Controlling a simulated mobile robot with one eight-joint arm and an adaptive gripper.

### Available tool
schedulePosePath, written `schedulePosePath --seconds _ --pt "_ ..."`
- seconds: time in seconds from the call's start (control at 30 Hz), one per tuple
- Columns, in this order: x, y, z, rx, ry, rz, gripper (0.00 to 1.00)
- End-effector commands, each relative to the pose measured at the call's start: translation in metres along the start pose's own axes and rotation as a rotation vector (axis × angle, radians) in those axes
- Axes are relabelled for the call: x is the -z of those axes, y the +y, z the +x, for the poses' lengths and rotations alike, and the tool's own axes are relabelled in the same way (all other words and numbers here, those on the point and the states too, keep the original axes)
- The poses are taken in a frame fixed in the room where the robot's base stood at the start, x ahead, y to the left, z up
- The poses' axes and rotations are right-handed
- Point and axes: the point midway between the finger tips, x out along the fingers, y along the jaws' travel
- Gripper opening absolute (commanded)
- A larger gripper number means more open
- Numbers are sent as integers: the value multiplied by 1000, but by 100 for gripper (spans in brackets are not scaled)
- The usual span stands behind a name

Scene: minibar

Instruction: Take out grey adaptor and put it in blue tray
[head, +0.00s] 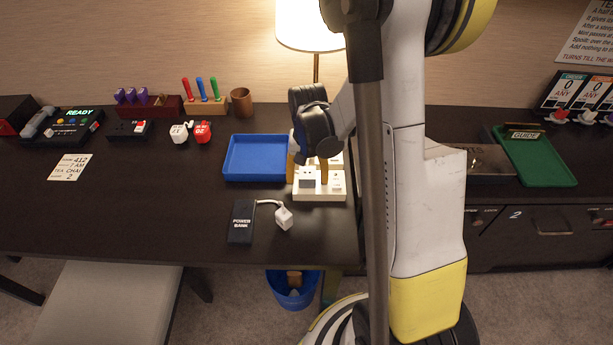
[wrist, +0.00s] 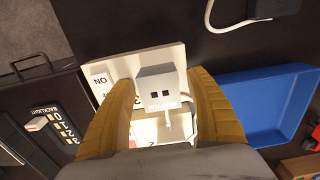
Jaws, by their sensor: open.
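The grey adaptor (head: 307,182) is plugged into a white socket board (head: 333,195) on the dark desk. In the wrist view, the grey adaptor (wrist: 160,88) has two dark holes on its face and sits between my fingers. My gripper (head: 308,172) is open over the board, with one yellow-brown finger on each side of the adaptor. In the wrist view, the fingers of my gripper (wrist: 160,78) stand apart; I cannot tell whether either touches it. The blue tray (head: 255,177) is empty, just left of the board. My arm hides part of the board.
A black power bank (head: 241,224) with a white cable and plug (head: 284,218) lies in front of the tray. White and red adaptors (head: 202,131) lie left of the tray. A lamp (head: 311,25) stands behind my gripper. The desk's left front is clear.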

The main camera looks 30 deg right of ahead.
Motion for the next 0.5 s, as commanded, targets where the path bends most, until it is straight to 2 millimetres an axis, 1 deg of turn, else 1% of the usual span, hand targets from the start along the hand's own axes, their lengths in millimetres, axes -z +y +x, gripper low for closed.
schedulePosePath --seconds 0.5 --pt "0 0 0 0 0 0 65"
